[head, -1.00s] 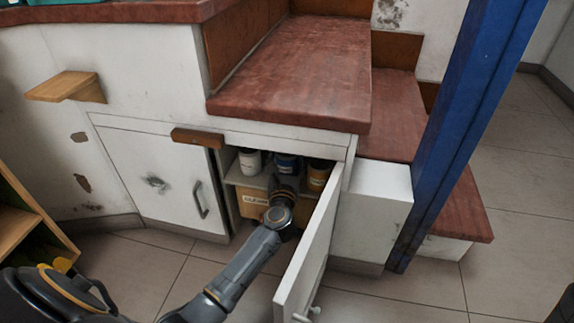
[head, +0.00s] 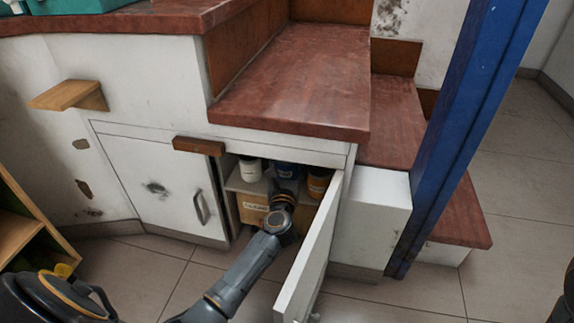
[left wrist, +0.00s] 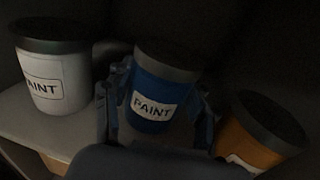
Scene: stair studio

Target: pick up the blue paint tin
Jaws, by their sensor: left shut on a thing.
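The blue paint tin (left wrist: 158,92) has a dark lid and a white PAINT label. It is on the shelf inside the open cupboard under the stairs, and its blue body shows in the head view (head: 287,169). My left gripper (left wrist: 153,110) is shut on the tin, with a finger on each side of it. In the head view my left arm reaches into the cupboard and its wrist hides the fingers and the lower part of the tin. I cannot tell whether the tin touches the shelf. My right gripper is not in view.
A white paint tin (left wrist: 55,75) stands left of the blue one and an orange tin (left wrist: 255,135) right of it, close to my fingers. The shelf (left wrist: 20,118) is narrow. The open door (head: 312,255) stands right of my arm. A box (head: 252,208) sits below the shelf.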

